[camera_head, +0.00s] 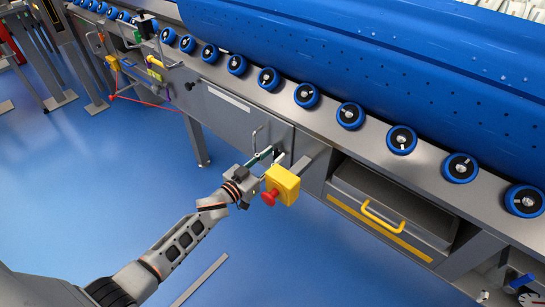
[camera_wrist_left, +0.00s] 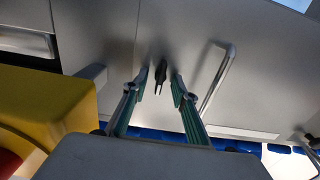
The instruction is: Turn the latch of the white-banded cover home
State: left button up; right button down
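The white-banded cover (camera_head: 235,120) is a grey panel on the machine's side, with a pale strip (camera_head: 228,98) along its upper part and a bar handle (camera_head: 256,139) near its right end. In the left wrist view the handle (camera_wrist_left: 218,80) is right of the fingers. A small dark latch (camera_wrist_left: 161,76) stands out from the panel close to a vertical seam. My left gripper (camera_wrist_left: 159,88) is open, its fingers on either side of the latch, with visible gaps. In the head view the left gripper (camera_head: 270,158) is at the panel's right end. My right gripper is out of view.
A yellow box (camera_head: 283,184) with a red button (camera_head: 270,197) sticks out right beside my left gripper, close in the wrist view too (camera_wrist_left: 50,105). Further right is a drawer with a yellow handle (camera_head: 383,217). Blue rollers (camera_head: 306,95) line the ledge above.

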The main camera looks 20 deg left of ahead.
pick_arm(q)
grip_shut()
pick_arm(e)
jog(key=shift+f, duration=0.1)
pick_arm(q)
jog(key=shift+m, duration=0.3)
jog(key=m, duration=0.2)
jog(key=shift+s+d+m, duration=0.1)
jog(key=shift+m, duration=0.3)
jog(key=m, duration=0.3)
jog(key=shift+f+m+b, duration=0.15)
jog(key=shift+m+b, duration=0.15)
jog(key=m, duration=0.3)
jog(key=shift+d+f+m+b, duration=0.1)
jog(key=shift+f+m+b, duration=0.05)
jog(key=shift+m+b, duration=0.25)
jog(key=m+b, duration=0.1)
jog(key=m, duration=0.6)
jog(key=shift+b, duration=0.3)
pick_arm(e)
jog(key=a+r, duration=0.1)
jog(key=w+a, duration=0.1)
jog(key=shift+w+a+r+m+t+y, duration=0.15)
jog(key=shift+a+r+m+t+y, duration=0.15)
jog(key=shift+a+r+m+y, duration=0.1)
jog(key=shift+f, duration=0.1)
